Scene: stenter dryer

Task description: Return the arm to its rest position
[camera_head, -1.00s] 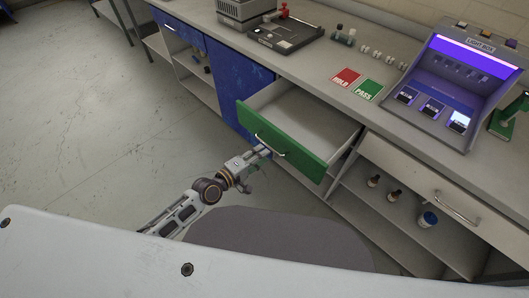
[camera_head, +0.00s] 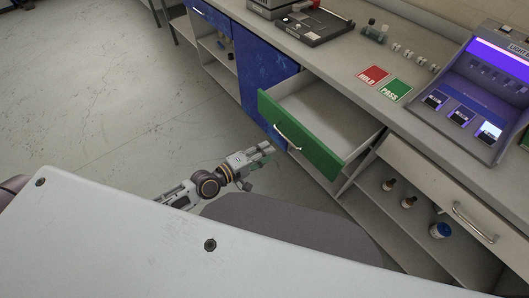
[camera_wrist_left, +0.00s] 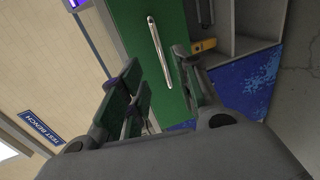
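The green-fronted drawer (camera_head: 325,150) stands open and looks empty. Its metal handle (camera_head: 287,137) is bare. My left gripper (camera_head: 266,151) is in front of the drawer, a little below and to the left of the handle, apart from it. In the left wrist view the fingers of my left gripper (camera_wrist_left: 160,82) are spread with nothing between them. Beyond them show the green drawer front (camera_wrist_left: 180,20) and the handle (camera_wrist_left: 160,52). My right gripper is in neither view.
A blue cabinet door (camera_head: 250,75) is left of the drawer. The bench top carries a red HOLD card (camera_head: 372,76), a green PASS card (camera_head: 394,90) and a light box (camera_head: 475,95). Small bottles (camera_head: 409,202) stand on the lower shelf. The floor (camera_head: 110,90) at left is clear.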

